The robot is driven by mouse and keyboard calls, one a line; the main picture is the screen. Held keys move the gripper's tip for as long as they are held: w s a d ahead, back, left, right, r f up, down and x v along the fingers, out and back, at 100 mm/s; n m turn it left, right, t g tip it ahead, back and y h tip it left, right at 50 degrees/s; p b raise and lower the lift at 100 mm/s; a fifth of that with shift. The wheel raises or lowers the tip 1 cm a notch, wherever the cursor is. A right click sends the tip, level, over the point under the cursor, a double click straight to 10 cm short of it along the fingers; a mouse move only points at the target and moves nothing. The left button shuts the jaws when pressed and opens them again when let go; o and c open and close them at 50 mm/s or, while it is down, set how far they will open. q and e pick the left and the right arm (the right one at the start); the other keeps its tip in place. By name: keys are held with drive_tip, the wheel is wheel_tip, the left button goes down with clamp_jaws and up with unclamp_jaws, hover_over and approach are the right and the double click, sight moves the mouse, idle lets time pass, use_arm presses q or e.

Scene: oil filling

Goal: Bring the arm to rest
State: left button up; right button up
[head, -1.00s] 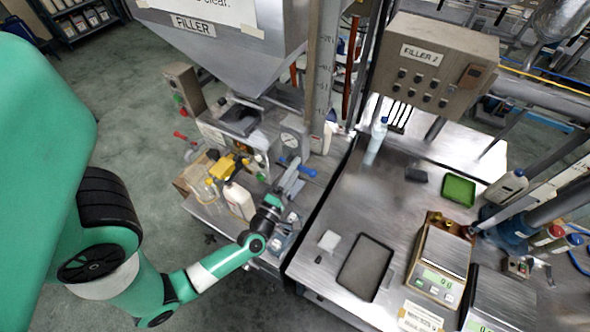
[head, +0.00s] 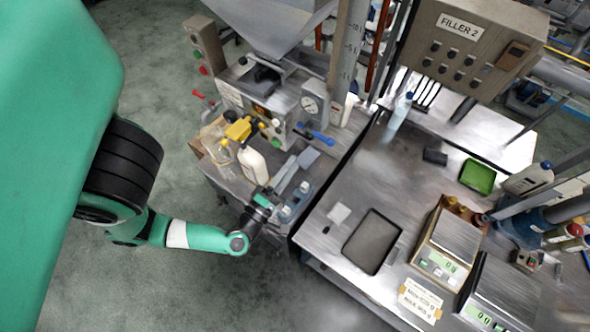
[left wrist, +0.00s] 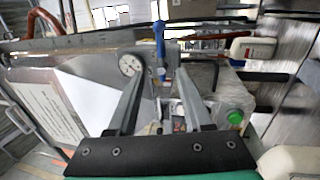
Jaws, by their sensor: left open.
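My left arm, green and white, comes in from the left in the head view. A blue-grey holder (head: 296,202) with round tops lies just below the fingers. My right gripper is out of view.
The filler with its dial gauge (head: 311,105) and blue-handled valve (head: 316,135) stands behind the gripper. To the right, the steel table holds a dark tray (head: 371,241), scales (head: 438,262) and a green tray (head: 478,176). The floor left of the tables is clear.

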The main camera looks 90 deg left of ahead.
use_arm(q)
drive_tip(key=shift+s+d+f, duration=0.15)
drive_tip(key=shift+s+d, duration=0.1)
drive_tip(key=shift+s, duration=0.05)
idle(0.5)
